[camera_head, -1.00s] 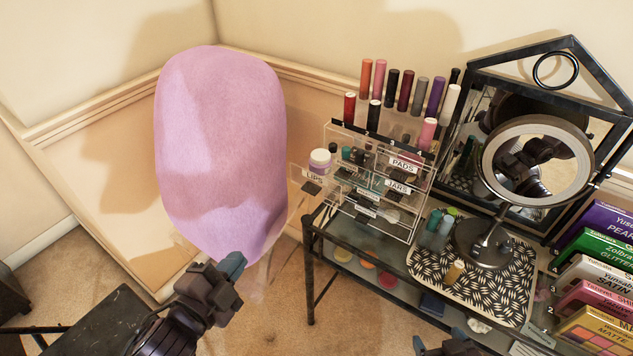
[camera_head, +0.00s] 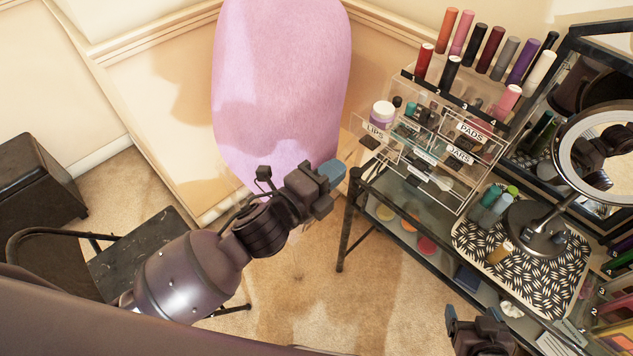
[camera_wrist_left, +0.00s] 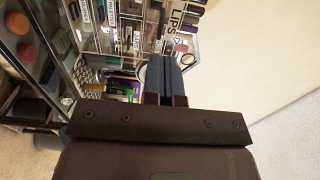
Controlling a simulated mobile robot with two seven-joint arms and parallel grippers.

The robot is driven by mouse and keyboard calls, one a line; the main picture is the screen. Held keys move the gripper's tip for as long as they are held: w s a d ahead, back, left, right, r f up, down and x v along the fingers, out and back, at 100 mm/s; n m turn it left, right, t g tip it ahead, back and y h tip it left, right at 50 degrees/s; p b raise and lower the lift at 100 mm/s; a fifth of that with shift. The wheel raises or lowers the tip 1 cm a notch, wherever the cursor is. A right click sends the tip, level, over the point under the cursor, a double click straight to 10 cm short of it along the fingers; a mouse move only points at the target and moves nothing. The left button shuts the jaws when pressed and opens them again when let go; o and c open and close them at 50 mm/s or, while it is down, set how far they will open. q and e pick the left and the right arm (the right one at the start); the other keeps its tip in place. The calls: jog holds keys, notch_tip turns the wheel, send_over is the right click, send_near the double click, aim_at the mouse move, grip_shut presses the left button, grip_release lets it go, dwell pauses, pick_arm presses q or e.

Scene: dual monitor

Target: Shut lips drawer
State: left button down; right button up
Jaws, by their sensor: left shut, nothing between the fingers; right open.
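The lips drawer (camera_head: 376,132) is a clear drawer with a LIPS label and a dark handle. It sticks out from the left side of the clear organizer (camera_head: 440,150), and a white and purple jar (camera_head: 382,113) shows at it. My left gripper (camera_head: 335,172) is shut and empty, to the left of and below the drawer in the head view, apart from it. In the left wrist view the LIPS label (camera_wrist_left: 174,17) is beyond my shut fingers (camera_wrist_left: 165,75). My right gripper (camera_head: 478,325) is open at the bottom edge, in front of the table.
The organizer stands on a glass-topped black table (camera_head: 395,190). Lipsticks stand in its top. A patterned tray (camera_head: 545,275) holds bottles and a ring-light mirror (camera_head: 600,140). A pink rounded chair back (camera_head: 280,80) stands left of the table, with open carpet between.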

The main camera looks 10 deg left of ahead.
aim_at(398, 125)
pick_arm(q)
jog(key=shift+x, duration=3.2)
pick_arm(e)
jog(key=shift+s+f, duration=0.2)
pick_arm(q)
jog(key=shift+w+d, duration=0.2)
jog(key=shift+w, duration=0.05)
jog(key=b+x, duration=0.2)
jog(key=x, duration=1.1)
jog(key=shift+w+d+f, duration=0.15)
jog(key=shift+w, duration=0.05)
jog(key=shift+r, duration=0.3)
pick_arm(e)
jog(key=shift+w+a+f, duration=0.25)
jog(key=shift+a+f, duration=0.05)
jog(key=shift+f, duration=0.3)
pick_arm(q)
jog(key=shift+r, duration=0.1)
pick_arm(e)
jog(key=shift+s+d+r, duration=0.1)
jog(key=shift+r, duration=0.05)
